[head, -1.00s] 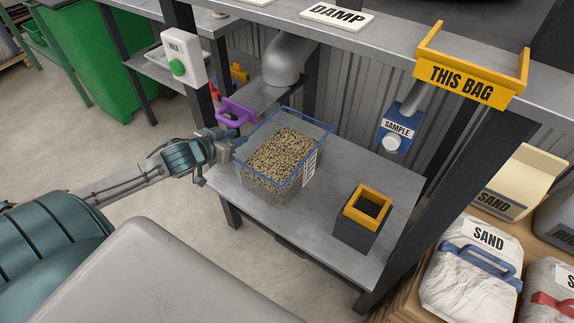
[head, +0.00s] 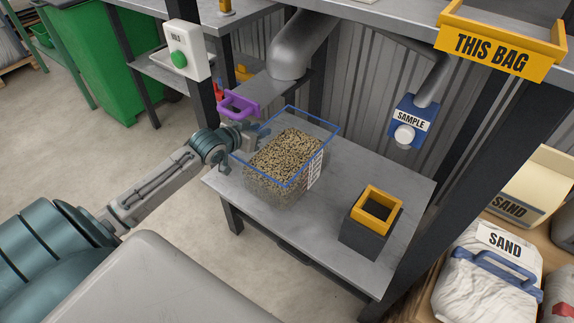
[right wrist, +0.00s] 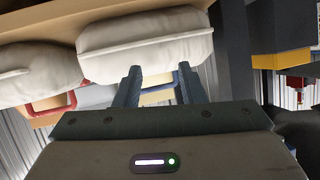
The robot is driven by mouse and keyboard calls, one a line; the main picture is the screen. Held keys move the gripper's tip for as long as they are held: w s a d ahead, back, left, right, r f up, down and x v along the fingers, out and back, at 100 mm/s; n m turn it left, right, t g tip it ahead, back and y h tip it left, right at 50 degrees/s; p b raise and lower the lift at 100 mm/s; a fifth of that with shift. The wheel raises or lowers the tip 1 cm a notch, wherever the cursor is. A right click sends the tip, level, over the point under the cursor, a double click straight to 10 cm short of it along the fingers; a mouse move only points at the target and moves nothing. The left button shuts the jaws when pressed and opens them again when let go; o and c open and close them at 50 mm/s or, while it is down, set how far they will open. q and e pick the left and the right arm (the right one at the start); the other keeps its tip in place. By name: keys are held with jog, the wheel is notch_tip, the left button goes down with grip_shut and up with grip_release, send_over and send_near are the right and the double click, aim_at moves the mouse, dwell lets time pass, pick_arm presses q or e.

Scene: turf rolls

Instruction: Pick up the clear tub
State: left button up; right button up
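The clear tub (head: 313,132) has a blue rim and a white label, and is partly filled with tan and dark grains. It stands upright on the grey lower shelf (head: 340,180) in the head view. My left gripper (head: 243,148) is at the tub's left side, close against the rim. Its fingers look spread apart; whether they touch the tub I cannot tell. My right gripper (right wrist: 160,85) shows in the right wrist view with its fingers apart and nothing between them. The tub is not in that view.
A dark box with a yellow rim (head: 378,210) stands right of the tub. A purple handle (head: 238,105) is just behind my left gripper. A post with a green-button box (head: 185,50) rises at left. A blue SAMPLE spout (head: 412,122) hangs above the shelf. Sand bags (head: 487,275) lie at right.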

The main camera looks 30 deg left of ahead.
pick_arm(q)
jog(key=shift+w+f, duration=0.1)
jog(key=shift+w, duration=0.2)
grip_shut()
dwell(1.3)
